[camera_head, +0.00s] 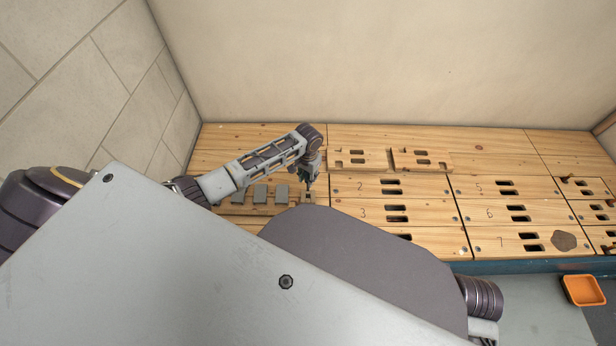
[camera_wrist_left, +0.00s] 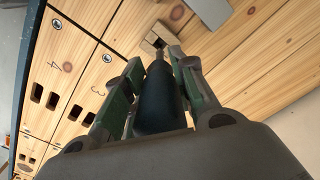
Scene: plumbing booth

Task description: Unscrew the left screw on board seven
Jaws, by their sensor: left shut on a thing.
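Board seven (camera_head: 515,250) lies flat at the front right of the wooden panel, marked "7" beside two dark slots. A small screw (camera_head: 478,249) shows faintly near its left end. My left gripper (camera_head: 309,186) is far to the left of board seven, over a small wooden block. In the left wrist view, its green-padded fingers are shut on a dark, tapered tool (camera_wrist_left: 158,95). The tool's narrow end points at a small wooden block (camera_wrist_left: 152,42) with a dark opening. I cannot tell whether the tip is in it. My right gripper is out of view.
Several grey blocks (camera_head: 260,194) stand left of my left gripper. A brown polygonal piece (camera_head: 563,241) lies on board seven's right part. An orange tray (camera_head: 584,290) sits at the lower right.

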